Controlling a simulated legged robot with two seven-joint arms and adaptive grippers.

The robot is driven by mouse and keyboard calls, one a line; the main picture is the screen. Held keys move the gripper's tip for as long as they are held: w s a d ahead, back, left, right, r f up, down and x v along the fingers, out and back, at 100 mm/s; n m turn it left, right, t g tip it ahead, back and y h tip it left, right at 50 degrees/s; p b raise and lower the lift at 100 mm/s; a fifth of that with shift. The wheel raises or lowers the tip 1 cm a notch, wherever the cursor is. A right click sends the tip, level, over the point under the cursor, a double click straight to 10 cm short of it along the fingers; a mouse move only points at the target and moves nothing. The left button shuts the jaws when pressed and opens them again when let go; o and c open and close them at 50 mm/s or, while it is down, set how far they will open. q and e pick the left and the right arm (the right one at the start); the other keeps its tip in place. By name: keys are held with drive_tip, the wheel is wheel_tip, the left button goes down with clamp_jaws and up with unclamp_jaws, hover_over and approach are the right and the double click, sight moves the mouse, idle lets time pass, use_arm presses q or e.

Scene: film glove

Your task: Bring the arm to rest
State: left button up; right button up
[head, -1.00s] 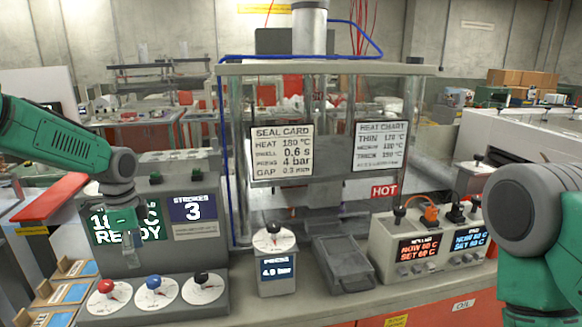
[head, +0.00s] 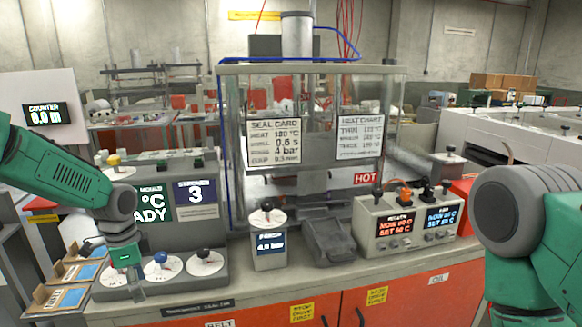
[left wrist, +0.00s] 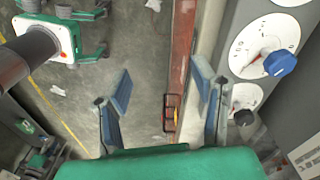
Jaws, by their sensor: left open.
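My left arm (head: 65,172) comes in from the left in the head view, with the forearm sloping down to the left gripper (head: 132,280). The gripper points down in front of the dial panel, over the left part of its dials, and partly hides the leftmost one. In the left wrist view the left gripper (left wrist: 162,88) has its two fingers wide apart with nothing between them. Below it show the floor and a reddish strip. My right arm (head: 530,215) fills the right edge of the head view; its gripper is out of the picture.
The dial panel has a blue knob (head: 160,258) and a black knob (head: 204,255), close right of my left gripper. A glass-sided press (head: 312,68), a round gauge (head: 267,218) and a twin-display heater box (head: 388,250) stand along the bench. Small bins (head: 58,298) are at left.

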use_arm(q)
drive_tip(key=s+d+f+n+h+b, duration=0.1)
drive_tip(key=s+d+f+n+b, duration=0.2)
drive_tip(key=s+f, duration=0.6)
drive_tip(key=s+d+f+n+b, duration=0.2)
drive_tip(key=s+d+f, duration=0.4)
drive_tip(key=f, duration=0.6)
drive_tip(key=s+a+f+n+b, duration=0.1)
drive_tip(key=s+f+n+b, duration=0.1)
drive_tip(key=s, duration=0.9)
drive_tip(key=s+a+f+n+y+b, duration=0.1)
drive_tip(key=s+f+n+b, duration=0.2)
drive_tip(key=s, duration=0.9)
wheel_tip(320, 180, down, 3)
drive_tip(key=shift+a+f+n+t+b, duration=0.1)
drive_tip(key=shift+a+n+t+b, duration=0.25)
drive_tip(key=shift+n, duration=0.65)
